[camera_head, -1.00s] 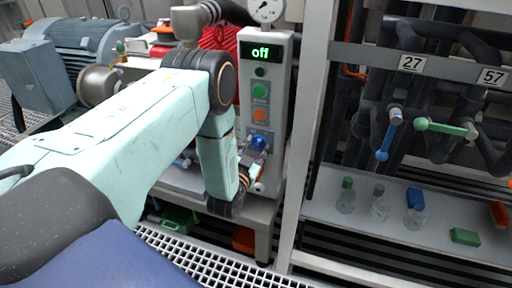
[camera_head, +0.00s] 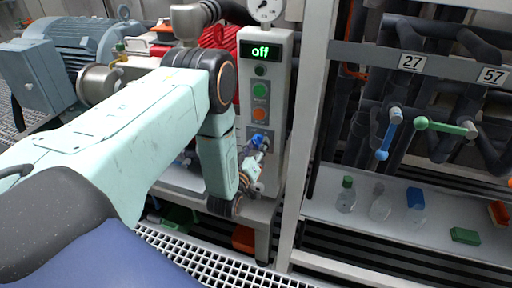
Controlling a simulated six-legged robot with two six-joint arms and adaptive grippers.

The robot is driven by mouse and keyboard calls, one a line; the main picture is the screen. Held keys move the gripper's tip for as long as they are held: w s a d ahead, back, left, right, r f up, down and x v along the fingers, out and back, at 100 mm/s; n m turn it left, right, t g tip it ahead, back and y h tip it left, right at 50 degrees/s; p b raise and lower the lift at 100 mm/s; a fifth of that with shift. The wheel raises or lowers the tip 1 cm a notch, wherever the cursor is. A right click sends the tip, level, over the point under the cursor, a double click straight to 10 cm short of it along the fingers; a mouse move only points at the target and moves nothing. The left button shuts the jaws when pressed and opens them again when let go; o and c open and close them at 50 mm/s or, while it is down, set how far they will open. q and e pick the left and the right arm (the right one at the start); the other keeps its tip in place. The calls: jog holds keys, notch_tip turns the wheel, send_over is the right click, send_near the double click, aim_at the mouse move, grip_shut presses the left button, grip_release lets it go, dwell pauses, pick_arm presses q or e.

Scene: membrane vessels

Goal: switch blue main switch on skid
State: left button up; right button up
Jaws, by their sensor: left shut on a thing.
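The blue main switch (camera_head: 257,140) is a blue knob low on the front of the pale grey control panel (camera_head: 281,120). The panel's display (camera_head: 261,51) reads "off" in green. Below it sit a small dark button, a green button (camera_head: 260,90) and an orange button (camera_head: 259,114). My left arm comes in from the left, and my left gripper (camera_head: 256,151) is at the blue switch, shut on it. The fingers partly cover the knob, so its exact angle is hard to see. My right gripper is not in view.
A round gauge (camera_head: 265,9) tops the panel. Right of a grey post stands a rack with pipes, a blue valve handle (camera_head: 388,136) and a green one (camera_head: 442,126). Its shelf (camera_head: 335,212) holds small bottles and a green block (camera_head: 465,236). A motor (camera_head: 85,45) stands at left.

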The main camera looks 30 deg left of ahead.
pick_arm(q)
jog(key=shift+f+n, duration=0.1)
jog(key=shift+n, duration=0.3)
jog(key=o, duration=1.2)
jog(key=shift+c, duration=0.2)
jog(key=shift+s, duration=0.1)
jog(key=v, duration=1.2)
